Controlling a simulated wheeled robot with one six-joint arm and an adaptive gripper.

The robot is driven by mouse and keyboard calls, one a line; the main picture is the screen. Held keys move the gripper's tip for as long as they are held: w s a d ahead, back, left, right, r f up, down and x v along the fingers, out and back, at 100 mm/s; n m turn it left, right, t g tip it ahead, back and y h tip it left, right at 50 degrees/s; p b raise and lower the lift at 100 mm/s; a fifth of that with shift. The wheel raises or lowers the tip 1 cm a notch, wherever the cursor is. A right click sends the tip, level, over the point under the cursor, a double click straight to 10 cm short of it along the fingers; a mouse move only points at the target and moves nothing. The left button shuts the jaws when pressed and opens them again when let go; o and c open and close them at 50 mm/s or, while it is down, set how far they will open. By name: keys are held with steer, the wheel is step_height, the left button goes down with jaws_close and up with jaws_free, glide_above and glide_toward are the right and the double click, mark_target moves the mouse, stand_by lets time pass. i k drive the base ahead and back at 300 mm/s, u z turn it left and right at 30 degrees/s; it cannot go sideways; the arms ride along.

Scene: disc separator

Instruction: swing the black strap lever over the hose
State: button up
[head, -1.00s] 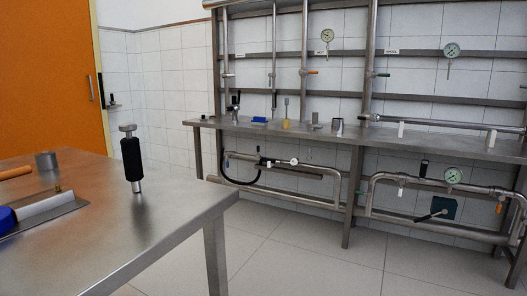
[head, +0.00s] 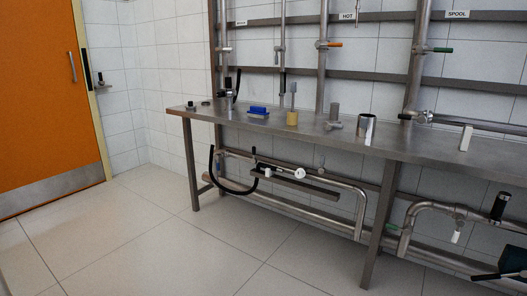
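A black hose (head: 232,191) hangs in a U-shaped loop in front of the pipes under the steel wall bench. Its right end rises to a pipe fitting. A small dark upright piece (head: 254,151) stands by that end; it may be the strap lever, but it is too small to tell. Another black handle (head: 238,80) stands upright on a fitting at the bench's left part. My gripper is not in view.
The steel bench (head: 290,127) carries a blue block (head: 258,110), a yellow-based brush-like item (head: 292,117) and a metal cup (head: 366,127). Its legs (head: 190,165) and low pipes (head: 290,205) bound the space. The tiled floor (head: 180,245) in front is clear. An orange door (head: 38,95) stands left.

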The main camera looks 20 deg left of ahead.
mark_target(255, 160)
steer(key=u, duration=0.65)
steer(key=i, duration=1.8)
steer(key=u, duration=0.3)
